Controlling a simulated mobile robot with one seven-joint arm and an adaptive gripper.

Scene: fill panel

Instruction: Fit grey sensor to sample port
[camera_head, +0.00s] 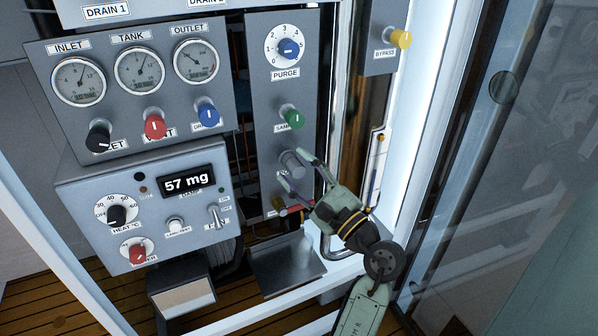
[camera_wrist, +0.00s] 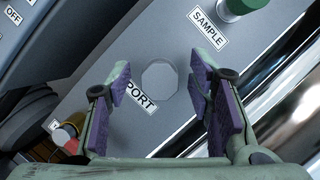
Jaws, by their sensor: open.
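A grey cylindrical piece (camera_head: 293,163) stands out from the narrow panel below the green knob. In the wrist view it is a flat-ended grey octagon (camera_wrist: 160,77) beside a label reading PORT. I cannot tell whether it is the grey sensor seated in the port or the port itself. My gripper (camera_head: 294,168) is open, with its fingertips close to this piece. In the wrist view my gripper's purple-padded fingers (camera_wrist: 160,86) are on either side of the octagon, with gaps between. No other grey sensor is recognisable.
The green sample knob (camera_head: 292,117) is just above, and a yellow-and-red fitting (camera_head: 281,207) is just below. A metal tray (camera_head: 285,264) lies underneath. A gauge panel (camera_head: 122,112) and a box showing 57 mg (camera_head: 186,181) are left; a glass door (camera_head: 495,150) is right.

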